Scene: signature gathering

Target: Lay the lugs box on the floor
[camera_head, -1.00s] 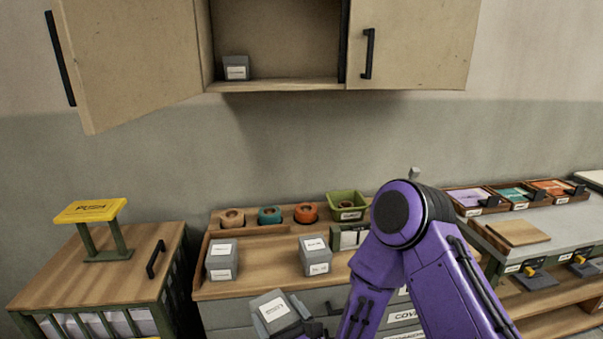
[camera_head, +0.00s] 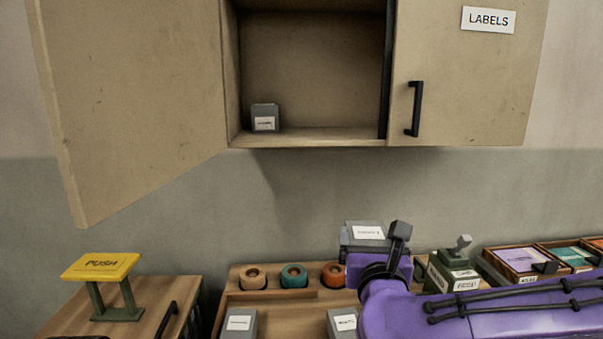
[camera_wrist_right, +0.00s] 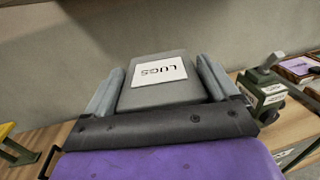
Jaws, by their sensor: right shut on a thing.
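The lugs box (camera_wrist_right: 160,92) is grey with a white LUGS label, which reads upside down in the right wrist view. In the head view the box (camera_head: 364,233) is in the air above the back of the workbench, in front of the wall. My right gripper (camera_wrist_right: 160,80) is shut on it, with one grey finger along each side. In the head view my purple right arm comes in from the right and the gripper (camera_head: 366,240) is partly hidden behind its own wrist. My left gripper is out of view. The floor is not visible.
An open wall cabinet (camera_head: 310,60) holds another grey box (camera_head: 265,117) at its left. More grey boxes (camera_head: 239,323) sit on the workbench (camera_head: 285,308) near tape rolls (camera_head: 293,275). A yellow PUSH stand (camera_head: 100,266) is at left, and a green device (camera_head: 452,272) is right of my gripper.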

